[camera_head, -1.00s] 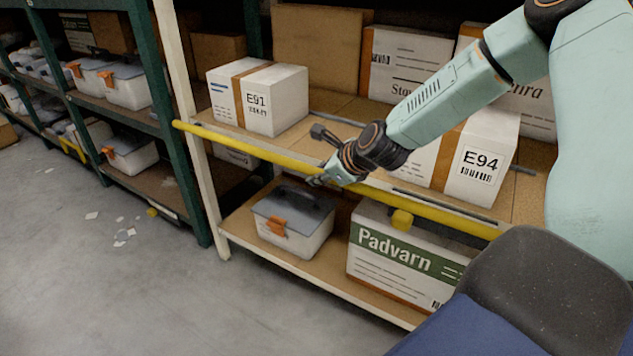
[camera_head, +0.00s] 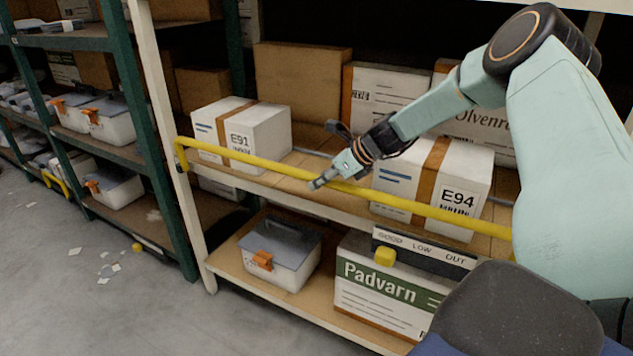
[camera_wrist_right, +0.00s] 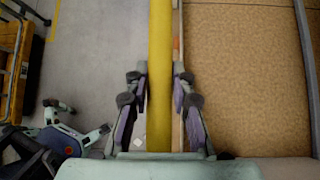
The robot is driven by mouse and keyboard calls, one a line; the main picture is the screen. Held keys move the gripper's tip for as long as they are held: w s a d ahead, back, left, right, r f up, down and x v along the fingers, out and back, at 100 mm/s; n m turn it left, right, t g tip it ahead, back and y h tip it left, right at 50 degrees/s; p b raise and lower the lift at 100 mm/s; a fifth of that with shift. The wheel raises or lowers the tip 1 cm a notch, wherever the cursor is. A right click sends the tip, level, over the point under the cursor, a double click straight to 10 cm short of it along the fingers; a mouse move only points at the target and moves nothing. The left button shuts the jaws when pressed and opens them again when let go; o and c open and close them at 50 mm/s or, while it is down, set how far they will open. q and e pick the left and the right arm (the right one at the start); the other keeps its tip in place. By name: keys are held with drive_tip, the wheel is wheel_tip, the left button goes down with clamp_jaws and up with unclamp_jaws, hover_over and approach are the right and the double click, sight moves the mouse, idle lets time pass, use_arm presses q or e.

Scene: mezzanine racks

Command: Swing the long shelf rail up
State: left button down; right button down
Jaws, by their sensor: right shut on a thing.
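The long yellow shelf rail (camera_head: 262,162) runs across the front of the middle shelf, a little above its edge. Its left end bends down to the pale upright. Its right end passes behind my arm, so that end is hidden. My right gripper (camera_head: 322,181) is shut on the rail near its middle. In the right wrist view the rail (camera_wrist_right: 160,50) runs between the two fingers of the right gripper (camera_wrist_right: 159,100). My left gripper is not in view.
Box E91 (camera_head: 259,140) and box E94 (camera_head: 471,180) stand on the shelf behind the rail. Below are a lidded bin (camera_head: 280,250), a Padvarn box (camera_head: 365,300) and a label strip (camera_head: 455,257) with a yellow knob (camera_head: 385,256). Grey floor is open at left.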

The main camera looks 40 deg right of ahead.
drive_tip(key=shift+w+d+f, duration=0.15)
drive_tip(key=shift+d, duration=0.45)
drive_tip(key=c, duration=1.1)
unclamp_jaws()
drive_tip(key=shift+w+d, duration=0.15)
drive_tip(key=shift+a, duration=0.2)
